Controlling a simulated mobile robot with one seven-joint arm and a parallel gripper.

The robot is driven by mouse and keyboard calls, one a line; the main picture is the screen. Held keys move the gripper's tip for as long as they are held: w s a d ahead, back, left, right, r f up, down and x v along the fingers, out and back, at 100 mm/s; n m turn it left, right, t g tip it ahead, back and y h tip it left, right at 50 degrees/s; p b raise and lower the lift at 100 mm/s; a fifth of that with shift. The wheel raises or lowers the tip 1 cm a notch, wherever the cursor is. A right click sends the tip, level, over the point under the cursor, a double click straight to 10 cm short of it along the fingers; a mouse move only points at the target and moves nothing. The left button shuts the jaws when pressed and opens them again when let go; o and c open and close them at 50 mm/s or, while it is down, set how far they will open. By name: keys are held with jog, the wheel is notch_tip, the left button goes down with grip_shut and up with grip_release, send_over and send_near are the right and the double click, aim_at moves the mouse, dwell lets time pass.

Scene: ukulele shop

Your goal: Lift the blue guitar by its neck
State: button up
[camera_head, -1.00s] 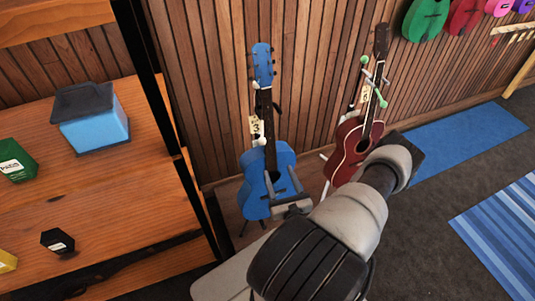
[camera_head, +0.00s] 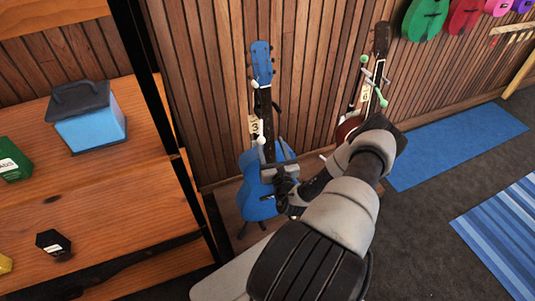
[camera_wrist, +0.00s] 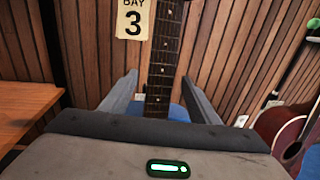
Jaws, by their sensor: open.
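The blue guitar (camera_head: 256,196) hangs upright on a stand against the slatted wall, left of centre in the head view. Its dark neck (camera_head: 268,146) rises to a blue headstock, and shows upright in the wrist view (camera_wrist: 167,45). My gripper (camera_head: 275,158) is in front of the guitar where the neck meets the body. In the wrist view my gripper (camera_wrist: 160,80) is open, with one finger on each side of the neck in the picture. I cannot tell whether the fingertips reach past the neck. Part of the guitar's body is hidden behind my gripper.
A paper "BAY 3" tag (camera_wrist: 134,20) hangs beside the neck. A red guitar (camera_wrist: 283,130) stands close on the right, partly hidden by my arm in the head view. A wooden shelf (camera_head: 100,195) with boxes is on the left. Blue mats (camera_head: 455,145) lie on the right.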

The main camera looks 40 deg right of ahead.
aim_at(270, 140)
jog(key=shift+x, duration=1.6)
jog(key=shift+c, duration=0.4)
grip_shut()
jog(key=shift+d+r, duration=0.1)
jog(key=shift+r, duration=0.1)
